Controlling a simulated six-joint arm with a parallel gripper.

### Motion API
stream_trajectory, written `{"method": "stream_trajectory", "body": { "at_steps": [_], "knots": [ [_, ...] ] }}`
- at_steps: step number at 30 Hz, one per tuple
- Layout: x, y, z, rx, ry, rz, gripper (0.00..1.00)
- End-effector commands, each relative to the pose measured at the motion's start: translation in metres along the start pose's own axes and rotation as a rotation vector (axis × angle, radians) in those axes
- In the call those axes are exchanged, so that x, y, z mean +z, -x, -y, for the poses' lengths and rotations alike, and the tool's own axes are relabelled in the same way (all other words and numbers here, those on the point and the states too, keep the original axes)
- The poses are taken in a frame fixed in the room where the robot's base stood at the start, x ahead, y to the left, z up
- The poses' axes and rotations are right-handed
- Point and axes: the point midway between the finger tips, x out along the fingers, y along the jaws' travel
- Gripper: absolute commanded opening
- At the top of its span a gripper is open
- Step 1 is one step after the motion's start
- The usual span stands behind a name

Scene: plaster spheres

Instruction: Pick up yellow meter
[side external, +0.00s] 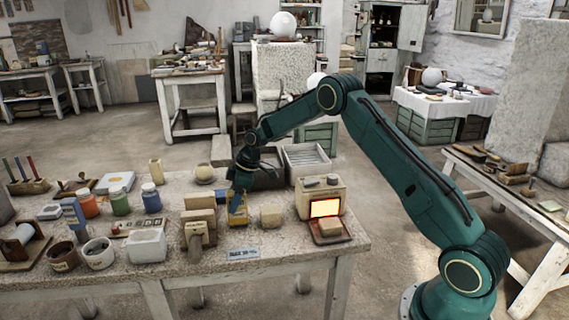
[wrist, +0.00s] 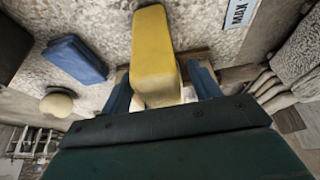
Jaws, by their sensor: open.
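The yellow meter (side external: 238,221) is on the stone-topped table in the side external view, partly hidden by my gripper (side external: 237,205) and the blocks beside it. In the wrist view the yellow meter (wrist: 154,42) is a long yellow body with a paler near end. My gripper (wrist: 161,86) is open, with one blue finger at each side of that near end. I cannot tell whether either finger touches it.
A box with a glowing orange screen (side external: 324,208) is farther right. A small sign (side external: 243,253) lies in front. Bottles and pots crowd the table's left.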

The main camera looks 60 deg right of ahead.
Motion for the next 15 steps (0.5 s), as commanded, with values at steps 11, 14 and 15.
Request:
{"method": "stream_trajectory", "body": {
  "at_steps": [11,14,15],
  "knots": [
    [0.0001,0.0002,0.0001,0.0,0.0,0.0,0.3],
    [0.0002,0.0003,0.0001,0.0,0.0,0.0,0.13],
    [-0.0003,0.0008,-0.0003,0.001,0.0,-0.001,0.13]
  ]
}}
